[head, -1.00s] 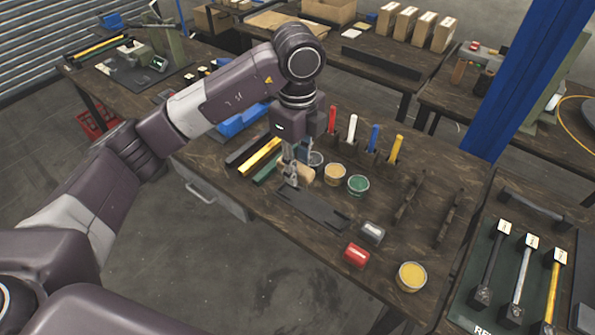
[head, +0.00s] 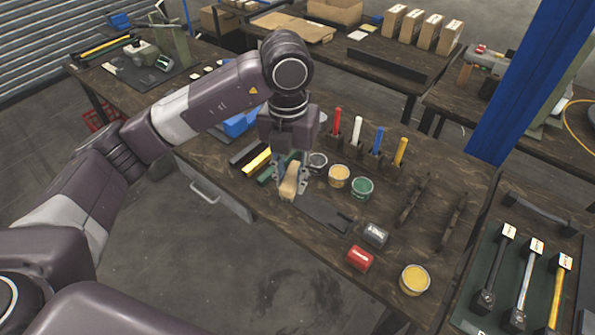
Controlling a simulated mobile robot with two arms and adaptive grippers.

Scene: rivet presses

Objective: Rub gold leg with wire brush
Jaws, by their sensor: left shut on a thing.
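My left gripper (head: 290,178) is shut on a small wooden-backed block, which appears to be the wire brush (head: 289,184). It holds the brush tilted at the back-left end of a dark flat tray on the bench; I cannot tell whether the brush touches anything. The brush's bristles are hidden. A gold bar, likely the gold leg (head: 257,161), lies on the bench left of the gripper, between a black bar (head: 244,154) and a dark green bar (head: 268,172). The gripper is apart from the gold bar. My right gripper is not in view.
Open tins stand right of the gripper, including a green one (head: 362,188). Colored upright handles (head: 378,140) stand behind them. The dark tray (head: 325,214) is empty.

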